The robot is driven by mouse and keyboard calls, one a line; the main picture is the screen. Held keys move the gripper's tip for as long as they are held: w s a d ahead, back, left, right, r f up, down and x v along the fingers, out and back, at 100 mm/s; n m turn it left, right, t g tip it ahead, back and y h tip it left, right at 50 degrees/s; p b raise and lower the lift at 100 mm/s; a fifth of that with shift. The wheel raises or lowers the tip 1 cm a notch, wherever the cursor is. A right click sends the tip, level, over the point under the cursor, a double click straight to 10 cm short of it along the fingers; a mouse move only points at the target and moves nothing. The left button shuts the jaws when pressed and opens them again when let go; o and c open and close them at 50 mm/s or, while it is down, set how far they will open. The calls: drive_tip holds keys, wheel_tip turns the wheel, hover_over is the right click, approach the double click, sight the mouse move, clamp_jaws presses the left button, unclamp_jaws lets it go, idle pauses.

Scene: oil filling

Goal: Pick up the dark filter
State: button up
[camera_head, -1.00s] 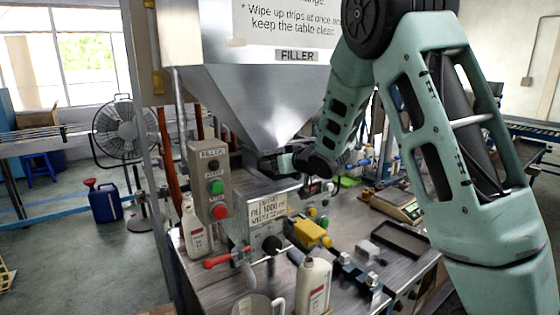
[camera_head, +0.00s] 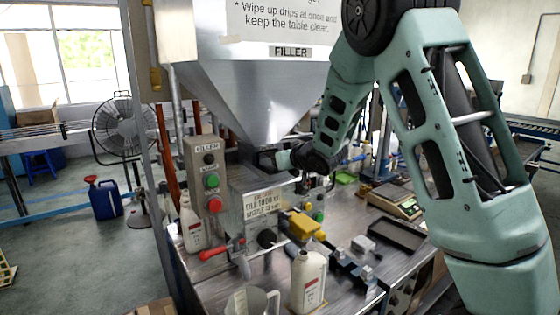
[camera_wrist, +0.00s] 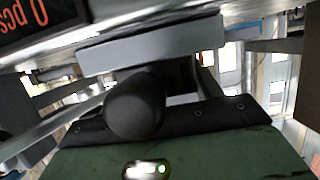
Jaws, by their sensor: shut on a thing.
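My gripper (camera_head: 270,160) is at the end of my green arm, below the metal hopper and behind the front panel of the filler. It is small and partly hidden in the head view. In the wrist view a dark rounded thing (camera_wrist: 135,103) sits close in front of my green wrist. I take it to be the dark filter, with my gripper shut on it. Its far side is hidden, and the fingertips do not show clearly. A pale grey bar (camera_wrist: 150,46) lies just beyond it.
The filler's hopper (camera_head: 260,95) hangs close above my gripper. A button box (camera_head: 208,185), a red lever (camera_head: 215,251), a yellow part (camera_head: 303,227), white bottles (camera_head: 308,281) and a clear jug (camera_head: 250,302) crowd the bench. A scale (camera_head: 394,200) and a black tray (camera_head: 397,235) stand to the right.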

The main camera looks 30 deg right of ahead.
drive_tip(key=shift+s, duration=0.2)
drive_tip(key=o, duration=1.2)
drive_tip(key=b+v, duration=0.3)
drive_tip(key=v, duration=1.4)
drive_tip(key=shift+s+b, duration=0.15)
drive_tip(key=shift+b, duration=0.25)
drive_tip(key=shift+d+r, duration=0.1)
drive_tip(key=shift+r, duration=0.05)
